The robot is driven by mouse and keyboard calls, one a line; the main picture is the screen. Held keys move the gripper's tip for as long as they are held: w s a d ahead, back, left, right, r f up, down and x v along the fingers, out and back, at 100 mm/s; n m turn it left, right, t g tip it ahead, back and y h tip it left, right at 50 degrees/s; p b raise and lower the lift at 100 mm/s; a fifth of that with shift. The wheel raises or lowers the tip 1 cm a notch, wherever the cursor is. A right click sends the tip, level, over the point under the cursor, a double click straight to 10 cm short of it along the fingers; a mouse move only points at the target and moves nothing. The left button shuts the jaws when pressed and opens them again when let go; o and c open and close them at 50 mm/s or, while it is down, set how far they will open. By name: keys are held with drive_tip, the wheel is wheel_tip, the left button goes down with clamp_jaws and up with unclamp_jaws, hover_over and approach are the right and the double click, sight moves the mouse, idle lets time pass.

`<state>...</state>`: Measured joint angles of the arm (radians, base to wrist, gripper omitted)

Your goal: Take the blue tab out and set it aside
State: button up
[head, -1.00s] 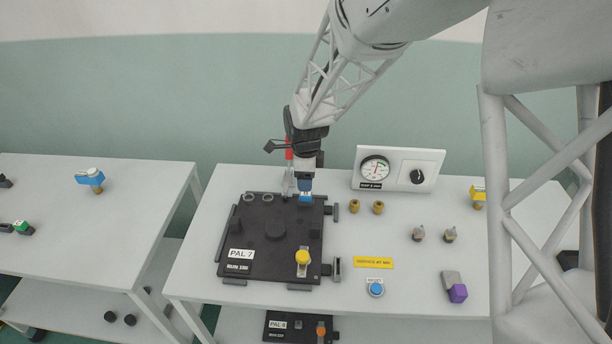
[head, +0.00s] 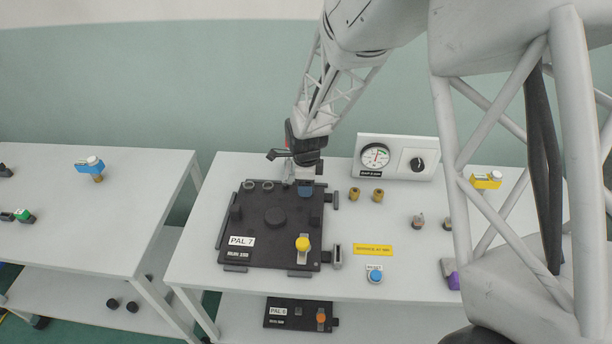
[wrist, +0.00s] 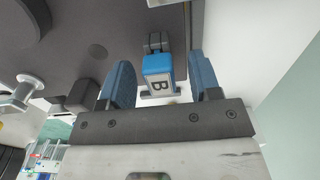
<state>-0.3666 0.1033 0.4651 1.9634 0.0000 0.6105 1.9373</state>
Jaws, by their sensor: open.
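The blue tab (wrist: 157,66), marked with a letter B on a pale face, shows in the wrist view at the edge of the dark plate labelled PAL 7 (head: 254,220). In the head view the tab's spot at the plate's back right is mostly covered by my gripper (head: 305,186). In the wrist view my gripper (wrist: 160,84) is open, with one blue finger on each side of the tab. Gaps show between the tab and both fingers. A grey clamp-like piece (wrist: 155,42) sits right behind the tab.
A gauge panel (head: 394,157) and two brass fittings (head: 365,194) stand right of the plate. The bare white table front (head: 215,278) is clear.

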drive_tip(key=shift+f, duration=0.35)
clamp_jaws()
idle(0.7)
drive_tip(key=shift+r, duration=0.4)
drive_tip(key=shift+r, duration=2.1)
